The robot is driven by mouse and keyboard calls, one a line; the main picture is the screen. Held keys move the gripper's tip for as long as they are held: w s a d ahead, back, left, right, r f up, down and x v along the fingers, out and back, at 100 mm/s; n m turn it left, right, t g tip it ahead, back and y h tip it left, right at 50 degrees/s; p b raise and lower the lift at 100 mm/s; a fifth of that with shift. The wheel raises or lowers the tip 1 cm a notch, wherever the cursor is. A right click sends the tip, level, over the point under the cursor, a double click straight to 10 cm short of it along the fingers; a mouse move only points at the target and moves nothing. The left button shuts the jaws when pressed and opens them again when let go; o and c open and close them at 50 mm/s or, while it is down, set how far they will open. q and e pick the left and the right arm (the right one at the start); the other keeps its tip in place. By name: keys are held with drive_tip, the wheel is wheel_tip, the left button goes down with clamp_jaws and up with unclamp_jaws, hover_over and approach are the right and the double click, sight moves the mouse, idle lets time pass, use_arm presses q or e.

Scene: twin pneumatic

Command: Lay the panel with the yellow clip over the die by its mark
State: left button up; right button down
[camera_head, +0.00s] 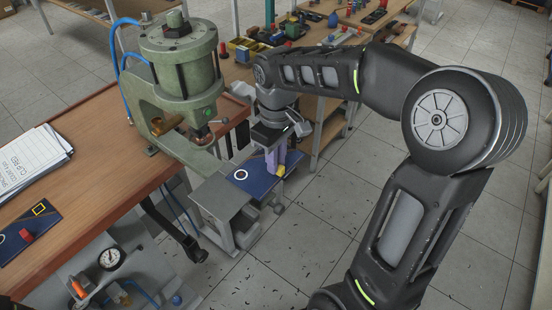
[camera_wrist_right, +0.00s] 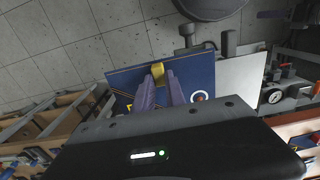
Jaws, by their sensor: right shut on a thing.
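A dark blue panel (camera_head: 253,180) with a yellow clip (camera_head: 281,171) and a white ring mark (camera_head: 240,174) is at the press's front. My right gripper (camera_head: 275,160) is shut on the yellow clip from above. In the right wrist view the purple-grey fingers (camera_wrist_right: 161,92) close around the clip (camera_wrist_right: 157,72), and the panel (camera_wrist_right: 200,70) shows its ring near the right edge. A grey plate (camera_wrist_right: 241,82), perhaps the die's support, lies beside and partly under the panel; the same grey block (camera_head: 220,196) shows in the head view. Whether the panel touches it, I cannot tell. My left gripper is not in view.
The green press (camera_head: 182,65) stands on the wooden table's edge, close to the panel. A second blue panel (camera_head: 42,222) with a red clip (camera_head: 27,236) and a paper stack (camera_head: 35,158) lie on the table. A cluttered bench (camera_head: 300,30) stands behind.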

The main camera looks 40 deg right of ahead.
drive_tip(key=shift+f, duration=0.1)
drive_tip(key=c, duration=1.3)
unclamp_jaws()
wheel_tip(320, 180, up, 8)
drive_tip(key=shift+f+b, duration=0.1)
drive_tip(key=shift+b, duration=0.4)
